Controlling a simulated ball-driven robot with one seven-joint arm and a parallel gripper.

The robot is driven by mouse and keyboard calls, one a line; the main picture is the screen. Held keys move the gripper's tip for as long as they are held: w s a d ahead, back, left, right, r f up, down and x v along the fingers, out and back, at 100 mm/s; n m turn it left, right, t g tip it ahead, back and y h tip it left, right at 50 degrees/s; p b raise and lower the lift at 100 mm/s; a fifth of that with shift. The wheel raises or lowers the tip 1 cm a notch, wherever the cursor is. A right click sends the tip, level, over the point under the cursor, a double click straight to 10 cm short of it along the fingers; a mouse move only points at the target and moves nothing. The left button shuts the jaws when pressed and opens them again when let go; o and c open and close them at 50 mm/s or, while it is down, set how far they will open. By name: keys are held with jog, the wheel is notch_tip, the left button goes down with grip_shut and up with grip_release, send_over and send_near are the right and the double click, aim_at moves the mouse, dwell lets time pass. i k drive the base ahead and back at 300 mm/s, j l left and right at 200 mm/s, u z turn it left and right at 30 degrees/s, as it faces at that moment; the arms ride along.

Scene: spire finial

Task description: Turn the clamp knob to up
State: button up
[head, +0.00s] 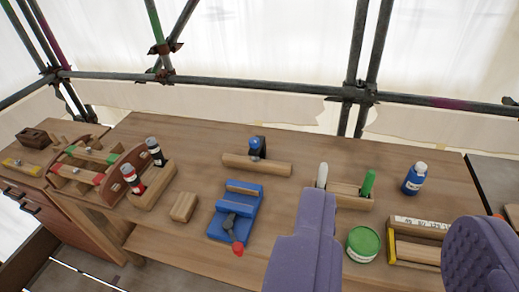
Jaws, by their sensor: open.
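A black clamp with a blue knob (255,143) stands on a wooden bar (256,165) at the back middle of the bench. A blue vise-like fixture (236,210) lies in front of it, with a dark lever ending in a red ball (238,248) that points toward me. I cannot tell for sure which of the two is the clamp knob. My gripper (398,235) shows as two purple-grey fingers at the lower right. They are wide apart, with nothing held between them. The left finger is to the right of the blue fixture and apart from it.
A wooden rack (345,198) holds a white and a green handle. A green tin (363,242), a blue bottle (414,178) and a yellow-ended box (418,243) stand at right. A small wooden block (183,207) and a bottle holder (150,187) stand left. Scaffold poles run behind the bench.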

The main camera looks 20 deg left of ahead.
aim_at(254, 143)
jog(key=i+j+z, duration=0.15)
jog(key=i+j, duration=0.2)
jog(key=i+j+z, duration=0.1)
jog(key=i+j, duration=0.25)
jog(key=i+j+z, duration=0.15)
jog(key=i+j, duration=0.2)
jog(key=j, duration=0.2)
jog(key=i+j+z, duration=0.15)
jog(key=i+j, duration=0.15)
jog(key=j, duration=0.2)
